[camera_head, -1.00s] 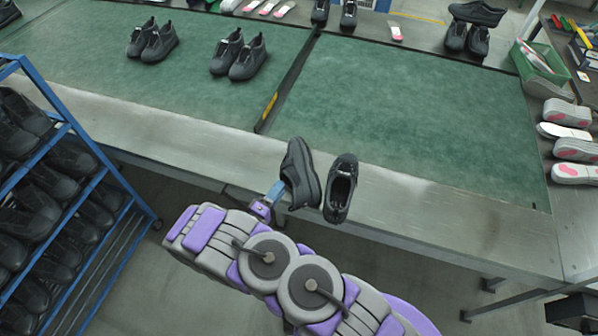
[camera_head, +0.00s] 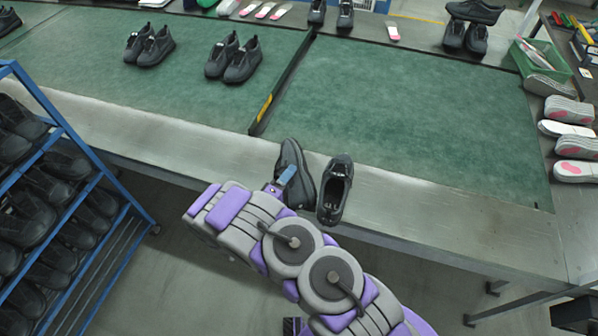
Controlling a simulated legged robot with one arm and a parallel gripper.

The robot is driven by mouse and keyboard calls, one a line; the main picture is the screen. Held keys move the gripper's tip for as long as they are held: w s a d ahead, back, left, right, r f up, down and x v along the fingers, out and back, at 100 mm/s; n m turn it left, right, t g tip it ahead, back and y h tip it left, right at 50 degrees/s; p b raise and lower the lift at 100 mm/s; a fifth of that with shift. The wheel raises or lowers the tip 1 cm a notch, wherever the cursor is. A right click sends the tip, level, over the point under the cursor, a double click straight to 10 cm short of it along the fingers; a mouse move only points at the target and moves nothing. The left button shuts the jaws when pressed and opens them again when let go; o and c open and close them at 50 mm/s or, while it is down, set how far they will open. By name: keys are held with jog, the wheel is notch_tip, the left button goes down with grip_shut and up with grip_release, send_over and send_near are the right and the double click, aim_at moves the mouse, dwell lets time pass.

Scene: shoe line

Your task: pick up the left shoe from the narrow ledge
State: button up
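The left shoe (camera_head: 297,162), dark grey to black, stands on the narrow metal ledge (camera_head: 400,188) along the front of the line. It seems tipped partly on its side, its sole towards the right. The matching shoe (camera_head: 335,190) stands upright just to its right, a small gap apart. My gripper (camera_head: 287,175) is at the near left side of the left shoe, with one blue finger in front of it. I cannot tell whether it touches. The other finger is not clearly seen, and my wrist hides the lower part of the shoe.
Green work surfaces (camera_head: 400,125) lie behind the ledge, with two shoe pairs (camera_head: 233,58) at the back left. A blue rack (camera_head: 110,180) full of shoes stands at the left. Pale soles (camera_head: 568,130) lie at the right. The ledge right of the shoes is clear.

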jog(key=shift+a+f, duration=0.15)
jog(key=shift+a, duration=0.85)
jog(key=c, duration=0.5)
jog(key=shift+d, duration=0.2)
grip_shut()
jog(key=shift+d, duration=0.45)
jog(key=shift+a, duration=0.2)
jog(key=shift+a, duration=0.1)
